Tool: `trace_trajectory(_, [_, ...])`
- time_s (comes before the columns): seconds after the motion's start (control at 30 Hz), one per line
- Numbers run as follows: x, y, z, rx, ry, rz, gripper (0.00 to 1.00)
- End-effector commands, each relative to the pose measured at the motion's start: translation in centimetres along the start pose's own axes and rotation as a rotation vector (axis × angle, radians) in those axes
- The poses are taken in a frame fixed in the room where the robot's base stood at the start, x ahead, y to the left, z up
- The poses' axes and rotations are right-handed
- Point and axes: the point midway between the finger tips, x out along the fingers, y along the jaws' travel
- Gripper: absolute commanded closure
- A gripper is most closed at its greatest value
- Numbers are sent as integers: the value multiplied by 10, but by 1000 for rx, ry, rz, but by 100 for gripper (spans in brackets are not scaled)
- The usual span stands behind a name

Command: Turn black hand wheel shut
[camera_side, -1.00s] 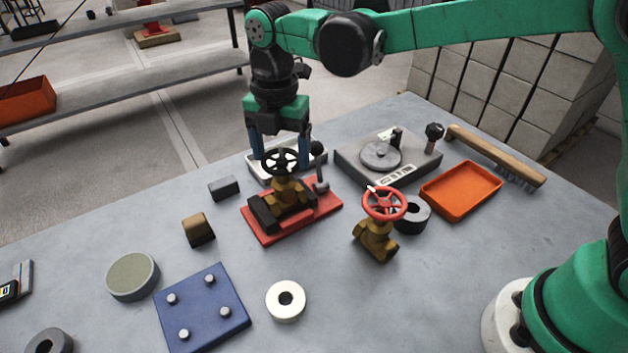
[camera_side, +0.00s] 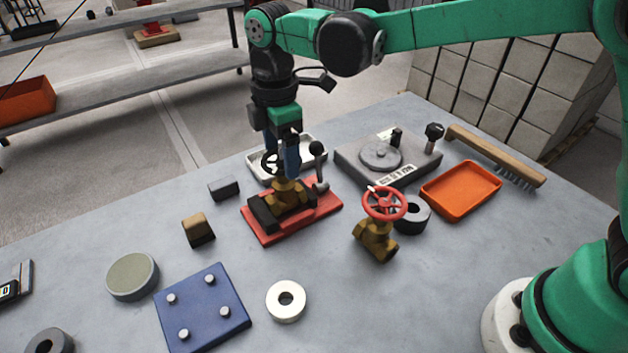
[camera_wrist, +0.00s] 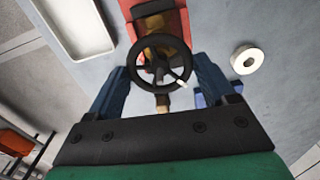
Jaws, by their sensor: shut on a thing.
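The black hand wheel (camera_side: 270,161) sits on top of a brass valve (camera_side: 287,193), which is fixed on a red base plate (camera_side: 321,203). In the wrist view the black hand wheel (camera_wrist: 159,57) lies between my two blue fingers. My gripper (camera_side: 281,160) points down from above and is shut on the wheel's rim, one finger hiding part of the wheel in the side view. In the wrist view my gripper (camera_wrist: 160,88) spans the wheel from both sides. A second brass valve with a red hand wheel (camera_side: 384,204) stands apart to the right.
A white tray (camera_side: 313,155) lies behind. A grey plate device (camera_side: 388,160), an orange tray (camera_side: 461,190) and a brush (camera_side: 495,155) are further right. Bare table lies at front right.

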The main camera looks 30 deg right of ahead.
Motion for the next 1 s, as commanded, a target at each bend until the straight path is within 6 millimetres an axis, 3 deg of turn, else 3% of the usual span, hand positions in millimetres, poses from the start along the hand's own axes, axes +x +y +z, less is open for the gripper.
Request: trace_trajectory(1.0, [0, 0, 0, 965, 0, 1, 76])
